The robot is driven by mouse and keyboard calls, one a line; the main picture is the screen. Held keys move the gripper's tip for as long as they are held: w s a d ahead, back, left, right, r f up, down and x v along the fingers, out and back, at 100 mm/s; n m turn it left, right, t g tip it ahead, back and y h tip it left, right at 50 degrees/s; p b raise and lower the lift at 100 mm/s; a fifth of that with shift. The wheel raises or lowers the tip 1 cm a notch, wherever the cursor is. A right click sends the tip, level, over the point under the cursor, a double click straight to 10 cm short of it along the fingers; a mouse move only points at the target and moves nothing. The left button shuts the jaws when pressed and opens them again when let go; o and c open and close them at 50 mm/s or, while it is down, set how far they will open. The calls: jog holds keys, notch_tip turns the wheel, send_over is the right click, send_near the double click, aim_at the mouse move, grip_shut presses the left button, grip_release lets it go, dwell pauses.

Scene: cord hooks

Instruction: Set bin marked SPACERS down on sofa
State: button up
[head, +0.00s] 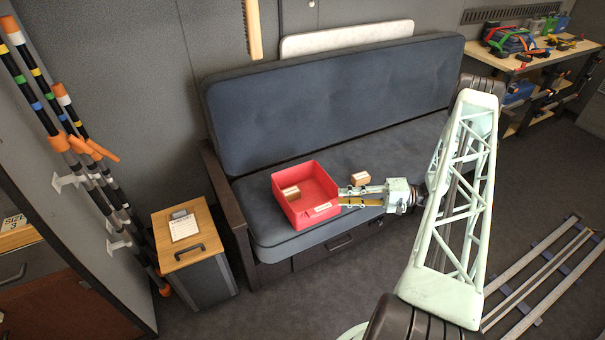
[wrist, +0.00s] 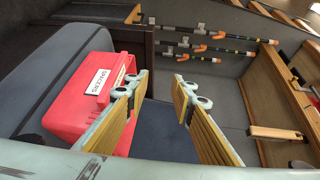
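The red bin (head: 318,212) sits on the left part of the sofa's seat cushion (head: 345,154), upright, with a small brown box (head: 291,193) inside it. In the wrist view the bin (wrist: 82,112) shows a white label reading SPACERS. My gripper (head: 342,196) is just right of the bin, level with its right wall. In the wrist view my gripper (wrist: 160,77) is open, with an empty gap between its two wood-coloured pads. The left finger covers part of the bin; I cannot tell whether they touch.
Another small brown box (head: 360,179) lies on the seat behind my gripper. A cabinet with a wooden top (head: 186,248) stands left of the sofa's dark armrest (head: 222,190). Striped poles (head: 85,150) lean at the left wall. Rails (head: 540,275) lie on the floor at right.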

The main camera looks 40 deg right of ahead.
jog(key=w+a+r+n+g+h, duration=0.1)
jog(key=a+r+n+g, duration=0.15)
jog(key=a+r, duration=0.65)
jog(key=w+a+r+n+g+h, duration=0.1)
jog(key=a+r+g, duration=0.4)
jog(key=r, duration=0.8)
jog(key=a+r+n+g+h, duration=0.1)
jog(key=a+r+n+g, duration=0.15)
jog(key=a+r, duration=0.75)
jog(key=s+a+r+g+h, duration=0.1)
jog(key=s+a+r+h, duration=0.1)
jog(key=s+a+r, duration=0.4)
jog(key=s+a+r+g+h, duration=0.1)
jog(key=s+a+r+h, duration=0.15)
jog(key=r, duration=0.55)
jog(key=s+a+r+n+t+h, duration=0.1)
jog(key=s+a+r, duration=0.3)
jog(key=s, duration=0.7)
jog(key=s+a+r+n+t+h, duration=0.1)
jog(key=s+a+r+t+h, duration=0.3)
jog(key=s+r, duration=0.3)
jog(key=shift+s+a+h, duration=0.35)
jog(key=shift+s+a, duration=0.3)
jog(key=shift+s, duration=1.65)
